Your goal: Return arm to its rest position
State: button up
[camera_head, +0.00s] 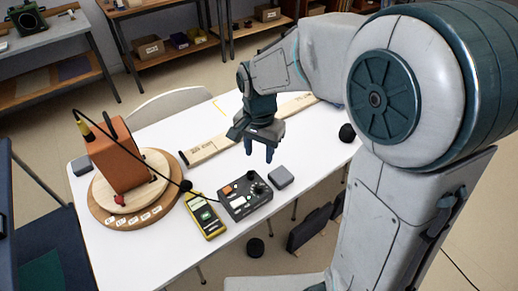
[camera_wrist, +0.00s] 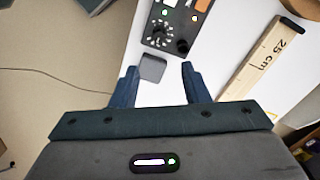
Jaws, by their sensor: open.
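My arm reaches in from the right in the head view. My gripper (camera_head: 260,148) hangs above the white table (camera_head: 135,248), pointing down. In the wrist view my gripper (camera_wrist: 157,78) shows two blue fingers spread apart, with nothing held. Between and beyond the fingertips, lower down, is a small grey block (camera_wrist: 152,68). In the head view the grey block (camera_head: 281,177) sits on the table just right of a dark control box (camera_head: 238,200).
A wooden turntable (camera_head: 107,213) bears an orange-brown speaker (camera_head: 119,155). A yellow meter (camera_head: 204,215) lies beside the control box. A marked wooden bar (camera_head: 207,147) lies behind my gripper. A chair (camera_head: 172,103) stands at the table's far side; shelves line the back.

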dwell(0.4)
jog(key=s+d+r+n+t, duration=0.1)
jog(key=s+d+r+n, duration=0.1)
jog(key=s+d, duration=0.4)
jog(key=s+d+r+n+t, duration=0.1)
jog(key=s+d+r+n, duration=0.2)
jog(key=s+d, duration=0.3)
jog(key=shift+s+d+r+n+t, duration=0.15)
jog(key=shift+s+d+n+t, duration=0.1)
jog(key=shift+d+n+t, duration=0.15)
dwell(2.0)
